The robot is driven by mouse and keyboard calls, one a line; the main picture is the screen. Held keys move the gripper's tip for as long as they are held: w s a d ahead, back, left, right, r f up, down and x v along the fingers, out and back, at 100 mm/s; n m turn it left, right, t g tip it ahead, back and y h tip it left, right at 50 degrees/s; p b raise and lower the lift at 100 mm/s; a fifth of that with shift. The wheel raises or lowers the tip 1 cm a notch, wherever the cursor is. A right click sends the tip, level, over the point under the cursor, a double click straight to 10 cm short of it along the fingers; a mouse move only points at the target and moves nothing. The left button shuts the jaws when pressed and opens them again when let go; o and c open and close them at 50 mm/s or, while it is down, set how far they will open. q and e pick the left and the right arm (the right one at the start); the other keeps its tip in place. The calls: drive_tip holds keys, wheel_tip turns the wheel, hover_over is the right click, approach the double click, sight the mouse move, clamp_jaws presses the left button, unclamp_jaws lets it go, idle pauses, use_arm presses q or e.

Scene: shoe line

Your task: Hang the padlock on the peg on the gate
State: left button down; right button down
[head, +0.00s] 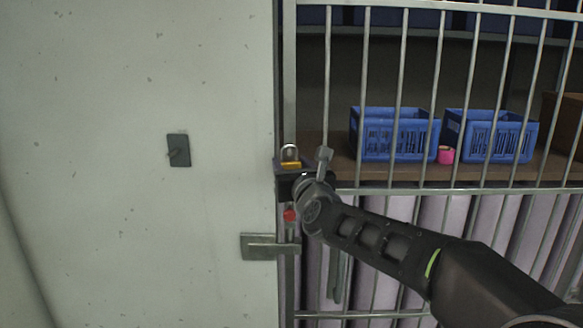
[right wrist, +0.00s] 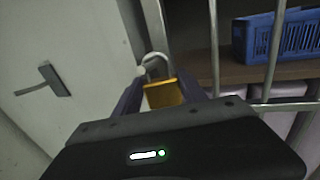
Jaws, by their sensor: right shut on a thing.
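The padlock (head: 290,164) has a brass-yellow body and a grey shackle pointing up. My right gripper (head: 289,168) is shut on its body and holds it upright in front of the gate's left edge post. In the right wrist view the padlock (right wrist: 162,93) sits between the two dark fingers, shackle clear above them. A dark plate with a short peg (head: 178,151) is on the pale panel left of the barred gate (head: 364,90). The plate and peg also show in the right wrist view (right wrist: 45,82), left of and apart from the padlock. My left gripper is not in view.
A metal bolt latch (head: 262,246) is below the gripper at the panel's edge. A small red knob (head: 289,215) shows just above it. Behind the bars, blue crates (head: 392,134) and a pink roll (head: 446,155) stand on a shelf. The panel around the peg is clear.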

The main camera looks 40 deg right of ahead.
idle(0.4)
drive_tip(key=c, duration=0.6)
unclamp_jaws()
drive_tip(key=shift+s, duration=0.1)
drive_tip(key=shift+s+a, duration=0.15)
drive_tip(key=shift+s, duration=0.1)
drive_tip(key=b+v, duration=0.2)
drive_tip(key=v, duration=0.5)
